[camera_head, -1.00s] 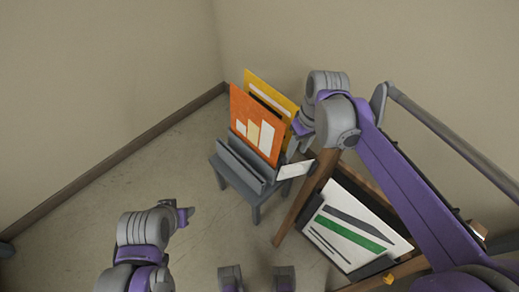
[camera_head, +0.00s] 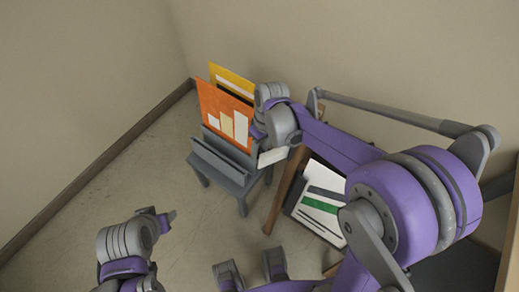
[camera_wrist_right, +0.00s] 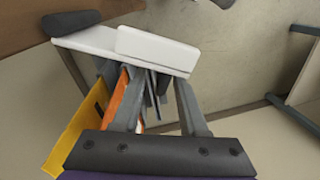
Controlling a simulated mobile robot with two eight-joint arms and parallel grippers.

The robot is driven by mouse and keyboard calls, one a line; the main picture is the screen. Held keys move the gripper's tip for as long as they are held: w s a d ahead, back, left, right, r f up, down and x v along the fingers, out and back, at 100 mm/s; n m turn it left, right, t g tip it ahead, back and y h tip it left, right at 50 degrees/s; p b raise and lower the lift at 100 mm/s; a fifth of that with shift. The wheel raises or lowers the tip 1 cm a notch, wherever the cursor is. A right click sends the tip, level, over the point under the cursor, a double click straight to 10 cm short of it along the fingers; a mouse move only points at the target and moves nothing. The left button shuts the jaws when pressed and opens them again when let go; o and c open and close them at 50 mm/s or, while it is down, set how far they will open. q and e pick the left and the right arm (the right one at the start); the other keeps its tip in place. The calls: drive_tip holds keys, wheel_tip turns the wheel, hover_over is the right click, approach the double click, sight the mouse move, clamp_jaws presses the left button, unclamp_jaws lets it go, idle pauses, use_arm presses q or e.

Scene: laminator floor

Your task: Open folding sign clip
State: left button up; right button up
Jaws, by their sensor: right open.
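The folding sign (camera_head: 318,205) is a brown wooden frame bearing a white poster with a green stripe, in the head view. My right arm covers part of it. I cannot make out its clip. My right gripper (camera_wrist_right: 155,92) is open in the right wrist view, its two grey fingers reaching toward the white panel (camera_wrist_right: 155,50).
A grey stand (camera_head: 225,170) holds an orange board (camera_head: 222,112) and a yellow board (camera_head: 230,78), left of the sign. Walls meet in the corner behind the stand. The floor (camera_head: 125,165) left of the stand is clear.

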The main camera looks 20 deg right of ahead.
clamp_jaws()
idle(1.5)
